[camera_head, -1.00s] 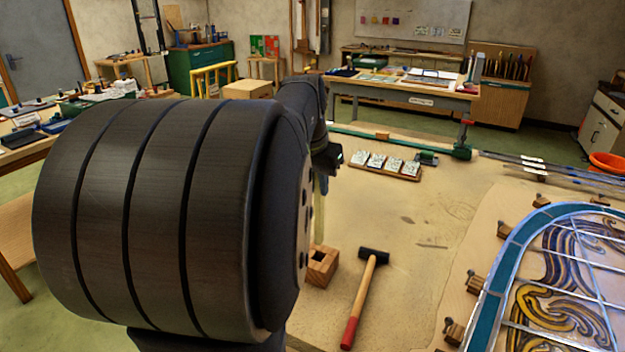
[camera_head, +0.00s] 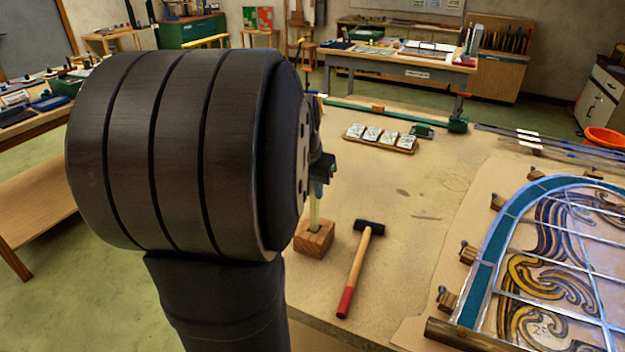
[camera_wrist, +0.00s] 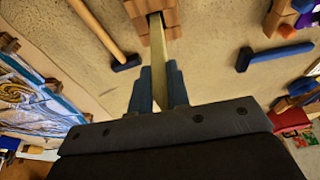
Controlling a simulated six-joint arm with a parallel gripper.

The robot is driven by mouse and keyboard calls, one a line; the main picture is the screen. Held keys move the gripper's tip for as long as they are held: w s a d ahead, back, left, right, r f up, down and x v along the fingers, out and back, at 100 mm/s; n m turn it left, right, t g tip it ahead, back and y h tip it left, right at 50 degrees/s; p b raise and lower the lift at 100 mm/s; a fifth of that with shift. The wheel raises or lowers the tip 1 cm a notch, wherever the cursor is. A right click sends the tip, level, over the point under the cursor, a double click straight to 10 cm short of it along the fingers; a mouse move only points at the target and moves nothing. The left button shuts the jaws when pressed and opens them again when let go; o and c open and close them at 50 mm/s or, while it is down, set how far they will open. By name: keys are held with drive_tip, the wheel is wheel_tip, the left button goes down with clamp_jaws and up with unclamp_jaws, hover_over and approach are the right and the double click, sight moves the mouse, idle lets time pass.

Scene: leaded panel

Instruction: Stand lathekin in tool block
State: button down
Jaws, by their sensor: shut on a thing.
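The lathekin, a pale slim stick (camera_head: 315,210), stands nearly upright below my gripper (camera_head: 322,172). It also shows in the wrist view (camera_wrist: 158,65), held between the blue-grey fingers of my gripper (camera_wrist: 158,92). The tool block, a small wooden block (camera_head: 314,240), sits on the bench near its left edge and also shows at the top of the wrist view (camera_wrist: 172,18). The lathekin's lower end meets the block's top where the hole is. How deep it sits in the hole cannot be told. My arm hides the gripper's upper part in the head view.
A hammer with a red-ended handle (camera_head: 358,272) lies just right of the block. The leaded panel (camera_head: 545,270), with wooden blocks along its edge, fills the bench's right side. A tray of small packets (camera_head: 380,138) lies farther back. The bench middle is clear.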

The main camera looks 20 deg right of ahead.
drive_tip(key=shift+f, duration=0.15)
drive_tip(key=c, duration=1.3)
unclamp_jaws()
drive_tip(key=v, duration=1.7)
drive_tip(key=shift+r, duration=0.25)
drive_tip(key=x, duration=1.7)
drive_tip(key=shift+f, duration=0.2)
drive_tip(key=shift+r, duration=0.35)
